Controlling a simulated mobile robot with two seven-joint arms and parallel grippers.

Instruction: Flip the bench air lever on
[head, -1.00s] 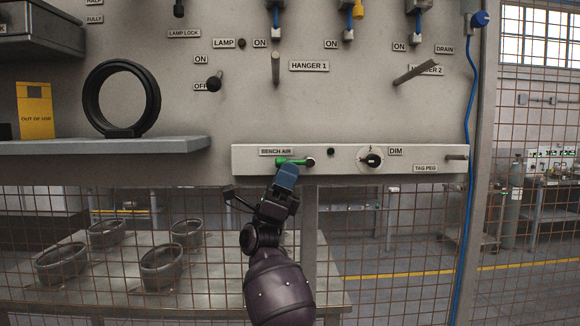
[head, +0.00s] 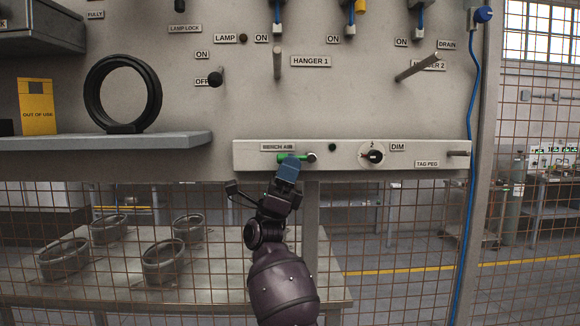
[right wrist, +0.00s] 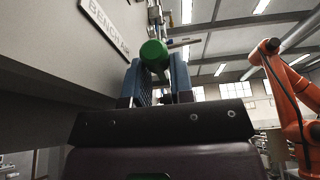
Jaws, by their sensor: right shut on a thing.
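The bench air lever (head: 300,157) is a small green handle on the pale strip below the main panel, under the BENCH AIR label (head: 277,147). It lies roughly level, pointing left from its pivot at the right. My right gripper (head: 288,165) comes up from below, and its blue fingertips cover part of the lever. In the right wrist view the green round end of the lever (right wrist: 154,51) shows between the two fingers (right wrist: 152,85), and the gripper is shut on it. My left gripper is not in view.
The DIM knob (head: 372,155) and the tag peg (head: 458,153) are to the right on the same strip. A grey shelf (head: 100,147) with a black ring (head: 123,95) juts out at left. Hanger pegs (head: 278,63) stick out above. Wire mesh (head: 400,230) lies below.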

